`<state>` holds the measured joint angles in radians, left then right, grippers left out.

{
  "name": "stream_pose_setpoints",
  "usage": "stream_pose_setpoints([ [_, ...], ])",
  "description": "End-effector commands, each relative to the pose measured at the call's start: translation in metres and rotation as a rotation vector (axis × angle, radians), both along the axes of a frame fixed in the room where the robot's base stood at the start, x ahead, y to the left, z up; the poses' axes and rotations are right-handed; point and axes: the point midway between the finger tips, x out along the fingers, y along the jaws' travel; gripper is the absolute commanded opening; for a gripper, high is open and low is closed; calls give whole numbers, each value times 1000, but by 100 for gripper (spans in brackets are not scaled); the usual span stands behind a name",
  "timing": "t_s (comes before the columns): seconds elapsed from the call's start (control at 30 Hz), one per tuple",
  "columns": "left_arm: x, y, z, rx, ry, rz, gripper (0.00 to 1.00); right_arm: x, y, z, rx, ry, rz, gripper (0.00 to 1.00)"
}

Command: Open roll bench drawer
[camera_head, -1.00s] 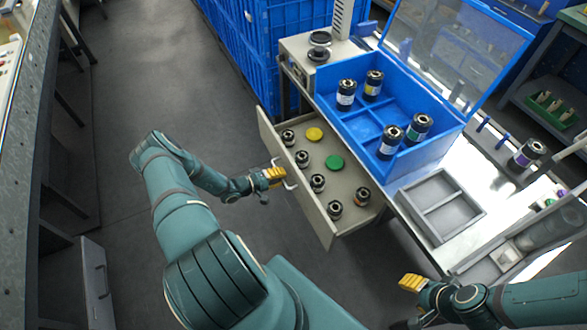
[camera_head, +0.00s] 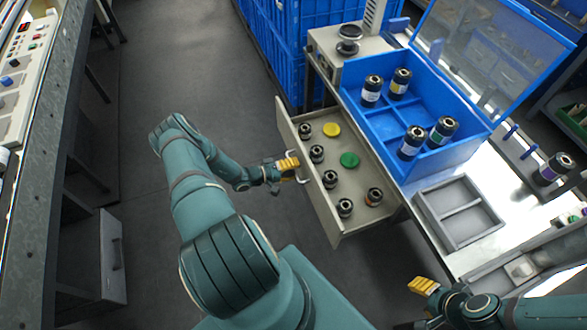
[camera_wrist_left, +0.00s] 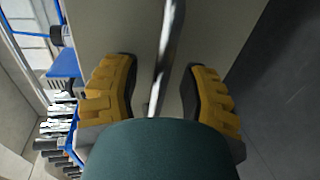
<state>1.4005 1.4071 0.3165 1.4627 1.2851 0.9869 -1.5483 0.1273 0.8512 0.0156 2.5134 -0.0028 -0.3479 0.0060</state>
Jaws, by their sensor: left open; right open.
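The roll bench drawer (camera_head: 318,194) stands pulled out from under the bench, with its inside in plain view. It holds several dark rolls (camera_head: 330,179), a yellow disc (camera_head: 331,129) and a green disc (camera_head: 349,160). My left gripper (camera_head: 291,166) is at the drawer's front by its handle (camera_head: 300,178). In the left wrist view the metal handle bar (camera_wrist_left: 168,55) runs between the two open yellow fingers (camera_wrist_left: 160,98), apart from both. My right gripper (camera_head: 424,285) is open and empty, at the lower right in front of the bench.
On the bench stand a blue divided box (camera_head: 372,121) with several rolls and a raised clear lid (camera_head: 490,55), a grey tray (camera_head: 458,212) and a scale-like device (camera_head: 335,55). Blue crates (camera_head: 280,60) stand behind. Open floor (camera_head: 240,95) lies left of the drawer.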

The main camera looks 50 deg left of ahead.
Motion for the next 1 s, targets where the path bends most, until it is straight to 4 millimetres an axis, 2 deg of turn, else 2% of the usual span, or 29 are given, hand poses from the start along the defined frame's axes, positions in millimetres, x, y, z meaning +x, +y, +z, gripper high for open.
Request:
stream_pose_setpoints([
  [0.17, -8, 4, 2, 1, 1, 2, 43, 0, 0, 0, 0, 0, 0, 47],
  [0.7, -96, 40, 21, 2, 1, 2, 43, 0, 0, 0, 0, 0, 0, 47],
  [1.0, -109, 45, 25, 0, 0, 0, 43, 0, 0, 0, 0, 0, 0, 47],
])
